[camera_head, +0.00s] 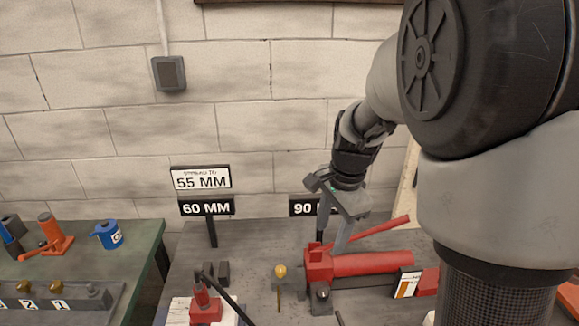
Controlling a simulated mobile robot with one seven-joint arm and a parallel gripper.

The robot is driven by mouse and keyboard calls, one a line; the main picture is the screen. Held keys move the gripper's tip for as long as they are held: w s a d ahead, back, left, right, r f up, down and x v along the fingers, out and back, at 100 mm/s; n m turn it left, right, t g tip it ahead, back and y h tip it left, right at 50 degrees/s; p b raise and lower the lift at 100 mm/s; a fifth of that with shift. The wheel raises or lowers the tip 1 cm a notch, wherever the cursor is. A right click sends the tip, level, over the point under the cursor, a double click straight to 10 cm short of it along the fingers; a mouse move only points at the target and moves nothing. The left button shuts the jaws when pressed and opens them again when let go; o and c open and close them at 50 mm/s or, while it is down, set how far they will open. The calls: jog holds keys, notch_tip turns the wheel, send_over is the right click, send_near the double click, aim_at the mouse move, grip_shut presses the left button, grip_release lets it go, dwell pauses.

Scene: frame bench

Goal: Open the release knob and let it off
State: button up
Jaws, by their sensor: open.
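A red hand pump (372,264) lies on the bench, with a red lever (382,229) slanting up to the right above its body. A dark round knob (320,293) sits at the front of the pump's left end block; it looks like the release knob, but its setting is too small to tell. My gripper (331,243) is open and points down just above and behind that block. Its fingers overlap the block's top edge in the picture, so I cannot tell whether they touch it. Nothing shows between them.
A yellow-topped piece (280,271) stands left of the pump. A small red jack (205,303) with a black hose is at the front left. Signs reading 55 MM (201,178) and 60 MM (206,208) stand behind. A green-topped bench (130,241) is further left.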

aim_at(323, 291)
jog(key=w+f+m, duration=0.1)
jog(key=f, duration=0.8)
jog(key=w+f+m+b, duration=0.1)
jog(key=f, duration=0.8)
jog(key=w+f+m+g+h+b, duration=0.1)
jog(key=w+f+m, duration=0.1)
jog(key=f, duration=0.7)
jog(key=shift+w+d, duration=0.1)
jog(key=shift+d, duration=0.3)
jog(key=shift+b, duration=0.3)
jog(key=c, duration=1)
